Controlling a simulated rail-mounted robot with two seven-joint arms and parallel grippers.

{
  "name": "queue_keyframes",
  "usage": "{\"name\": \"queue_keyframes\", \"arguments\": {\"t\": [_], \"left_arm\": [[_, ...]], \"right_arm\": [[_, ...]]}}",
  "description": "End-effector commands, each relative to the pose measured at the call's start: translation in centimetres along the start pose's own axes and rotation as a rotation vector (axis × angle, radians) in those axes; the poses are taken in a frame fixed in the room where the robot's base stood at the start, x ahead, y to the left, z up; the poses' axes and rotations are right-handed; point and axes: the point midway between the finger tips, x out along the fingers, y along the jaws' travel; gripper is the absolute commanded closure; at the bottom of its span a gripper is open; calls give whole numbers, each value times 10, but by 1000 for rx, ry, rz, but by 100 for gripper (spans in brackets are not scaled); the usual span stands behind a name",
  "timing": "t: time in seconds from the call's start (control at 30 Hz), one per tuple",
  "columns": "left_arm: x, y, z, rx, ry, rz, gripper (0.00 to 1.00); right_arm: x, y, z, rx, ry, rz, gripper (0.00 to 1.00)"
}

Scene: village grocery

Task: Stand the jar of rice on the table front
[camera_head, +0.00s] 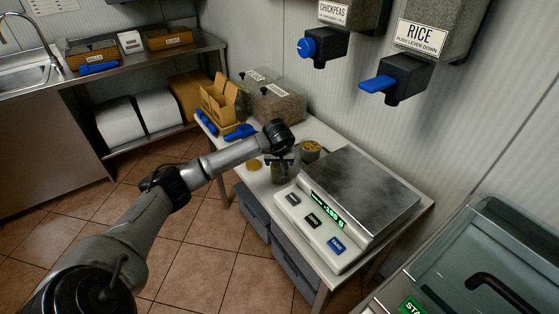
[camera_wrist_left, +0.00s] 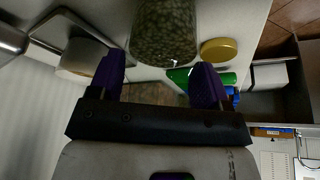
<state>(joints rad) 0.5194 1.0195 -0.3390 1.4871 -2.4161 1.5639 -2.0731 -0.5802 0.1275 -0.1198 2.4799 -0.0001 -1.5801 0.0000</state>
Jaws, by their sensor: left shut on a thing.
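The glass jar of rice (camera_head: 281,174), filled with small greenish-grey grains, is upright at the front part of the white table (camera_head: 262,190), left of the scale. It also shows in the left wrist view (camera_wrist_left: 165,35). My left gripper (camera_head: 280,159) is over the top of the jar and shut on it. In the left wrist view the two purple fingers (camera_wrist_left: 155,80) are on either side of it. I cannot tell whether the jar's base touches the table. A gold lid (camera_head: 253,164) lies flat on the table to its left. My right gripper is not in view.
A scale (camera_head: 311,221) with a lit green display and empty steel plate (camera_head: 365,195) stands to the right. An open round container (camera_head: 311,150) is behind the jar. Clear bins (camera_head: 279,103), a cardboard box (camera_head: 219,100) and blue scoops (camera_head: 240,131) crowd the table's far end. A rice dispenser (camera_head: 405,78) hangs above.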

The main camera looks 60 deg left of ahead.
Motion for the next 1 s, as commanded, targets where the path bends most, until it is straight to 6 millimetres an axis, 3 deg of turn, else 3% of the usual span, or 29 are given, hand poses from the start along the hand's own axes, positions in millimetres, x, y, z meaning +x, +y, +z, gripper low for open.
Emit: {"name": "queue_keyframes", "arguments": {"t": [0.13,0.17,0.4,0.73,1.0], "left_arm": [[3,0,1,-1,1,0,64],[3,0,1,0,-1,0,26],[3,0,1,0,-1,0,3],[-3,0,-1,1,1,1,3],[-49,0,-3,2,4,1,3]], "right_arm": [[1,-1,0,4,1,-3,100],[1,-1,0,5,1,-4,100],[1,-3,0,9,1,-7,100],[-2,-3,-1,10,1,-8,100],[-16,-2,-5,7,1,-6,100]]}}
